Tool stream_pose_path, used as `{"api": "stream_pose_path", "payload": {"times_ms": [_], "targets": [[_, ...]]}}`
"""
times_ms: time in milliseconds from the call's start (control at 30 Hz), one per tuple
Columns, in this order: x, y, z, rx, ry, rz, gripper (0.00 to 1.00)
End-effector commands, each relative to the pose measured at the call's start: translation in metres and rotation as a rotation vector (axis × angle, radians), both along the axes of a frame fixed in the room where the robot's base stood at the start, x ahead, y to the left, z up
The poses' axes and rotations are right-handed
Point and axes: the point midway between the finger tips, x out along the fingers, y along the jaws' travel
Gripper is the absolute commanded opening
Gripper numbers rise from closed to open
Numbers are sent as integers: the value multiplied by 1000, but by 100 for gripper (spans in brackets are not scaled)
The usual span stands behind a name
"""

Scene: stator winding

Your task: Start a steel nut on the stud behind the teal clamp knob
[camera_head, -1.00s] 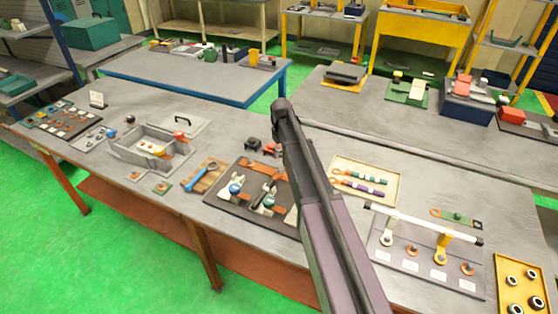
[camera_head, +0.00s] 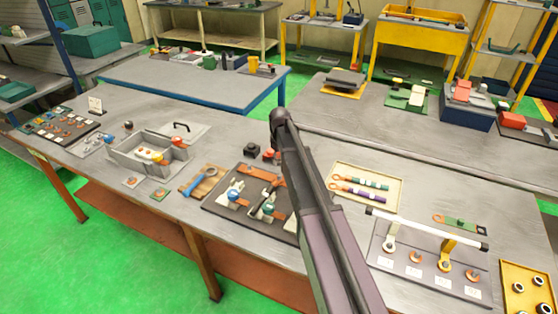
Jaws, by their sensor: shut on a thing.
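A dark mat (camera_head: 222,208) on the front table carries small pale clamps with blue-teal round knobs. One knob (camera_head: 234,195) is on the left and another knob (camera_head: 268,209) is nearer my arm. Orange-brown pieces lie beside them. The stud is too small to make out. My dark arm crosses the picture from the bottom to the middle and covers the right side of the mat. My gripper is not visible, nor is anything it may hold.
A grey bin (camera_head: 128,161) stands left of the mat, beside a blue-handled tool (camera_head: 195,184). A yellow tray (camera_head: 508,302) of ring-shaped parts is at the far right.

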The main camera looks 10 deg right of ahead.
Motion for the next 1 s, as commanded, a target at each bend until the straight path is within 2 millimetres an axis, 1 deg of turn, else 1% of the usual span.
{"api": "stream_pose_path", "payload": {"times_ms": [33,600,800,1000], "targets": [[0,0,-6,0,0,0,4],[0,1,-45,0,0,1,4],[0,1,-55,0,0,1,4],[0,2,-58,0,0,2,4]]}}
